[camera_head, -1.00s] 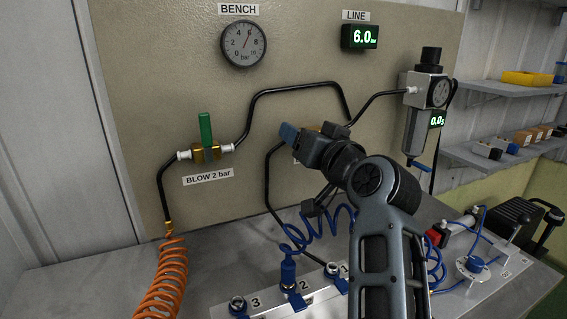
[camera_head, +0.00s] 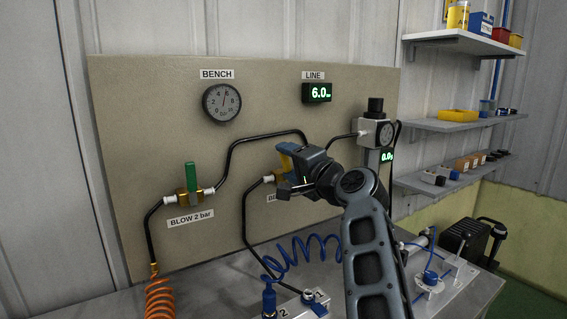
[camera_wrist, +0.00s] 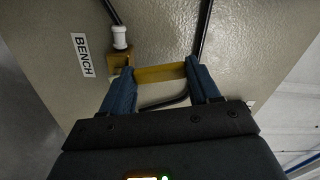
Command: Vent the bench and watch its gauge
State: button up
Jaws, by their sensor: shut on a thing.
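The BENCH gauge (camera_head: 222,102) is a round black dial high on the board. Its needle points up and slightly right, near 6. The bench valve's brass body (camera_wrist: 120,60) is beside the BENCH label (camera_wrist: 82,55) in the wrist view. My gripper (camera_wrist: 162,85) is shut on the valve's yellow handle (camera_wrist: 160,73), which spans between the two blue fingers. In the head view, my gripper (camera_head: 292,170) covers much of this valve and its label. The LINE display (camera_head: 317,92) reads 6.0.
A green-handled valve (camera_head: 191,177) labelled BLOW 2 bar is to the left, its handle upright. An orange coiled hose (camera_head: 160,300) hangs below it. The regulator (camera_head: 375,132) is right of my gripper. A blue coiled hose (camera_head: 295,257) lies below. Shelves (camera_head: 462,124) line the right wall.

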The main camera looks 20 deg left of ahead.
jog(key=shift+w+d+r+m+p, duration=0.1)
jog(key=shift+w+d+m+p, duration=0.2)
jog(key=shift+m, duration=0.45)
jog(key=shift+w+d+m+p, duration=0.1)
jog(key=shift+w+m+p, duration=0.25)
jog(key=shift+m, duration=0.4)
jog(key=o, duration=1.5)
jog(key=shift+b+v, duration=0.5)
jog(key=shift+v, duration=3.45)
